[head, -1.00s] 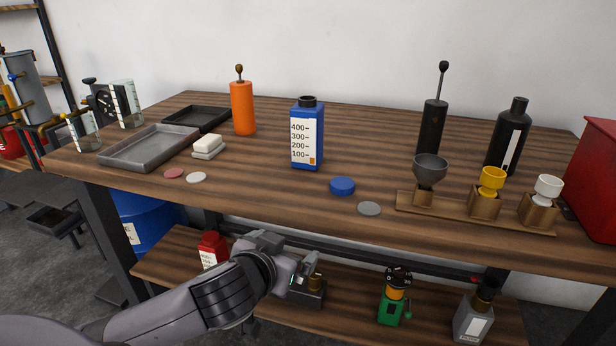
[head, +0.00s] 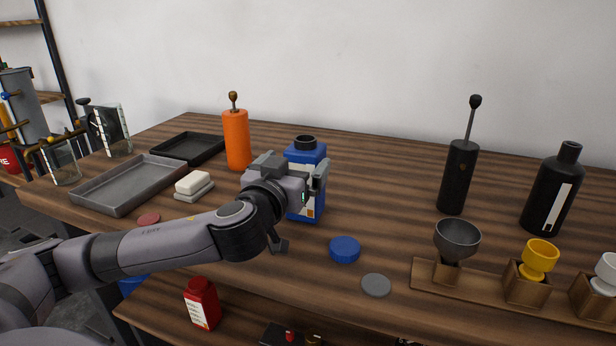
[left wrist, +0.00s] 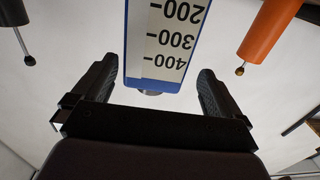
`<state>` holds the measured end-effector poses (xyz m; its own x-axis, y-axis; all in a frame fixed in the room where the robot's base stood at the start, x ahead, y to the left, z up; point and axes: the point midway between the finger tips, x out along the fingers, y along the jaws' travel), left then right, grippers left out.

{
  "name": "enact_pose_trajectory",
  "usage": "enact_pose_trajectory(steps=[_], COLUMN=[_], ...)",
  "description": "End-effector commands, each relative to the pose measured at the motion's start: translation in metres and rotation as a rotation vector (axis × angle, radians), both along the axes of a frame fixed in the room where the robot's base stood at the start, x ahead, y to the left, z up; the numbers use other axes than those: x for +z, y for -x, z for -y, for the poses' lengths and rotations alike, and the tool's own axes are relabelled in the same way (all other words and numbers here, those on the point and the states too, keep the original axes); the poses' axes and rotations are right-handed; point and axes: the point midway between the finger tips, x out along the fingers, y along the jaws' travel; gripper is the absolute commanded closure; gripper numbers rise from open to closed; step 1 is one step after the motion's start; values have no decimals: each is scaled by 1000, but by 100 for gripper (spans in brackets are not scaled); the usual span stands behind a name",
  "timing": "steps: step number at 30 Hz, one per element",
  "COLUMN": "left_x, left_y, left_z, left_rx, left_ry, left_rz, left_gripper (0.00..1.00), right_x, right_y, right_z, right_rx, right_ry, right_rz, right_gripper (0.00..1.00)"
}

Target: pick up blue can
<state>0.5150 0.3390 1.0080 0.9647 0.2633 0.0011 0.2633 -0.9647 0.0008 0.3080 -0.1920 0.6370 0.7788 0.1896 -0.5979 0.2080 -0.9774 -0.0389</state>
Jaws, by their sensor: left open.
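The blue can (head: 306,152), a square blue bottle with a black neck and a white scale label, stands upright on the wooden table. My left gripper (head: 306,190) is in front of it and hides part of its front and left side. In the left wrist view the can (left wrist: 165,40) appears upside down between the two spread fingers of my left gripper (left wrist: 155,92). The gripper is open, and I cannot tell whether a finger touches the can. My right gripper is not in view.
An orange cylinder (head: 237,138) stands close left of the can. A blue disc (head: 345,249) and grey disc (head: 376,285) lie to the front right. Grey tray (head: 130,184) and white blocks (head: 193,184) are left. Black pump (head: 458,178) and funnel rack (head: 480,287) are right.

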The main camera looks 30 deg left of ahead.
Motion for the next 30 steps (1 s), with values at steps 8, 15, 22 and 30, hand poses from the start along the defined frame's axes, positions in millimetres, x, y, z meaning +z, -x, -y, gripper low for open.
enact_pose_trajectory(steps=[8,15,22,30], left_x=[-1,-4,-5,-5], left_y=[-25,-53,-60,-60], left_z=[-3,-8,-10,-10], left_rx=[2,2,0,0], left_ry=[-1,0,1,1], left_rz=[-1,0,-2,-2], left_gripper=[0,0,0,39], right_x=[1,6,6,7], right_y=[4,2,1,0], right_z=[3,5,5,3], right_rx=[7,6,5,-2], right_ry=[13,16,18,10], right_rz=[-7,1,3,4], right_gripper=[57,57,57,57])
